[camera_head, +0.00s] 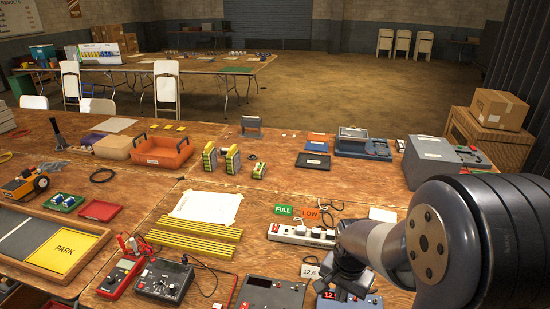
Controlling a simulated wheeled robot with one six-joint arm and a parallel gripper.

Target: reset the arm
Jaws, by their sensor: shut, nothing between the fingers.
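My arm reaches in from the right edge and covers the lower right of the view. My gripper (350,280) is low over the front of the wooden table (265,215), above a small unit with a red display (328,295). The gripper is dark and partly hidden by my wrist. It is shut and holds nothing. I cannot tell whether it touches the unit below it.
A white power strip (300,234) lies just left of my wrist. An orange tray (160,152), yellow-black strips (195,237), meters (163,281) and a grey case (440,158) are spread over the table.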

